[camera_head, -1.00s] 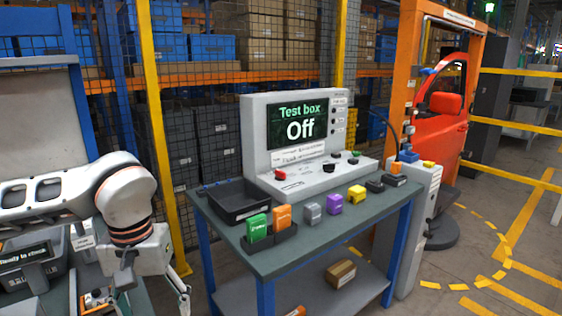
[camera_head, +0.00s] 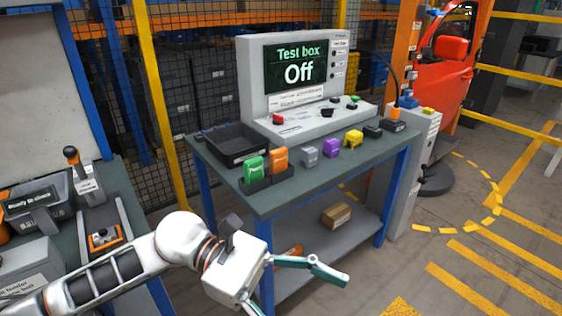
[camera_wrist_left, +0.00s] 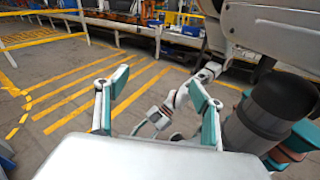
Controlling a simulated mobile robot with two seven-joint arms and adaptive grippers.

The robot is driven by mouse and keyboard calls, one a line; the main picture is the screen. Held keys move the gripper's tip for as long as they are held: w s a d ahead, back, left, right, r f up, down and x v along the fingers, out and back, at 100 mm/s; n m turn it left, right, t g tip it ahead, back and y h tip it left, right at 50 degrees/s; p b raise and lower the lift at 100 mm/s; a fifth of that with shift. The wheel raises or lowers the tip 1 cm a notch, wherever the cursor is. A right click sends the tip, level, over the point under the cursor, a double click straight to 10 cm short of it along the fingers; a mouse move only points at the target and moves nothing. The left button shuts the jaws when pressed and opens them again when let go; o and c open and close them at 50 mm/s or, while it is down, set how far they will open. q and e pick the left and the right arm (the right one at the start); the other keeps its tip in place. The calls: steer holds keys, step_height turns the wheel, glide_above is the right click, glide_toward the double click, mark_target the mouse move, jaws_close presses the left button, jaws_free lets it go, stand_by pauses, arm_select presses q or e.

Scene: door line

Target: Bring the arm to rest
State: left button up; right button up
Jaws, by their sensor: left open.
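My left gripper (camera_head: 292,291) is low in the head view, in front of the test bench's lower left corner. Its fingers are spread and hold nothing. In the left wrist view both teal-and-white fingers of the left gripper (camera_wrist_left: 160,92) stand apart, with floor behind them. The arm reaches in from the bottom left, bent at the white wrist. A white jointed part (camera_wrist_left: 178,104) shows beyond the fingers in the wrist view; I cannot tell what it is. My right gripper is not seen in the head view.
The bench (camera_head: 290,202) carries the test box (camera_head: 260,90) reading "Off", a black tray (camera_head: 236,146) and several coloured blocks. A second bench with devices (camera_head: 103,236) stands at left. Open floor with yellow markings (camera_head: 470,275) lies at right.

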arm_select(q)
steer(key=w+r+n+t+h, duration=0.3)
steer(key=w+n+t+h, duration=0.6)
steer(key=n, duration=0.8)
steer(key=w+a+f+n+t+y, duration=0.45)
steer(key=f+n+t+y, duration=0.2)
steer(key=n, duration=0.45)
steer(key=w+a+f+n+t+y, duration=0.3)
steer(key=a+f+n+t+y, duration=0.35)
steer(key=n, duration=0.45)
steer(key=s+a+f+n+y, duration=0.25)
steer(key=a+f+n, duration=0.2)
steer(key=f, duration=0.35)
steer(key=s+a+f+n+y, duration=0.1)
steer(key=a+f+n+y, duration=0.2)
steer(key=f+n, duration=0.35)
steer(key=s+a+f+n+g+y, duration=0.3)
steer(key=s+a+f+n, duration=0.3)
steer(key=s+f, duration=0.6)
step_height(320, 180, down, 3)
steer(key=shift+a+r+g, duration=0.1)
steer(key=shift+a+g, duration=0.6)
steer(key=shift+g, duration=0.2)
